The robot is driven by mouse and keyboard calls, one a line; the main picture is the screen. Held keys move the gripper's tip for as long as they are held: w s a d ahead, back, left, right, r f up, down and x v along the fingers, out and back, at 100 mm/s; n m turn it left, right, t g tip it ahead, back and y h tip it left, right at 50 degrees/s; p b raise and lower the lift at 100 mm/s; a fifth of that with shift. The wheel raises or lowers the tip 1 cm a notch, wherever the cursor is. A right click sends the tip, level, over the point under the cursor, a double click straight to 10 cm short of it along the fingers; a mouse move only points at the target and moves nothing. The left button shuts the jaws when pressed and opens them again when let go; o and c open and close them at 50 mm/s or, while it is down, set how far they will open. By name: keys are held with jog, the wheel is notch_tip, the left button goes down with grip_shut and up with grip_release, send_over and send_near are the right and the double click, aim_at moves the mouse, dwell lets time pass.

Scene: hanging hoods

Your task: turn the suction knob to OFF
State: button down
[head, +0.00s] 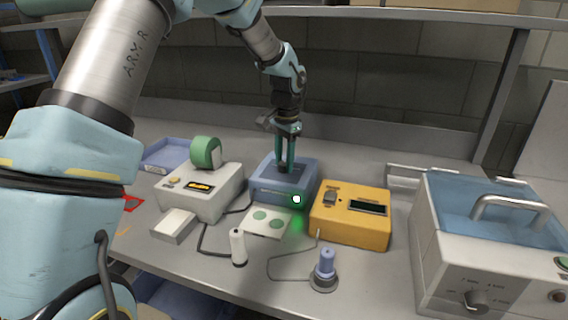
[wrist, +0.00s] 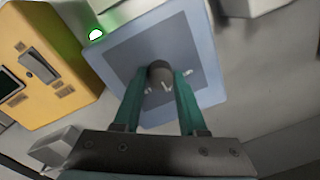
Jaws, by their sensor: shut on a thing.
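The blue box (head: 264,188) stands mid-bench, with a grey top panel (wrist: 125,60). A dark round knob (wrist: 160,70) sits on that panel, with small white marks around it. My gripper (head: 285,165) reaches down from above onto the box. In the wrist view its two green fingers (wrist: 160,80) are shut on the knob, one on each side. A lit lamp shows at the box's edge in the head view (head: 296,199) and the wrist view (wrist: 96,34), with a green glow. The labels are too small to read, and I cannot tell where the knob points.
A yellow box (head: 350,224) stands close on the right, and a white device with a green roll (head: 205,152) on the left. A blue-lidded machine (head: 480,240) is far right.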

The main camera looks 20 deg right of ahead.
jog(key=n, duration=0.5)
jog(key=shift+n+b, duration=0.3)
jog(key=shift+b, duration=0.05)
jog(key=n, duration=0.5)
jog(key=shift+n, duration=0.3)
jog(key=shift+w, duration=0.1)
jog(key=shift+c, duration=2.3)
grip_release()
jog(key=shift+r, duration=0.1)
notch_tip(320, 180, up, 10)
jog(key=b, duration=0.2)
jog(key=shift+d+r, duration=0.25)
jog(key=shift+d, duration=0.05)
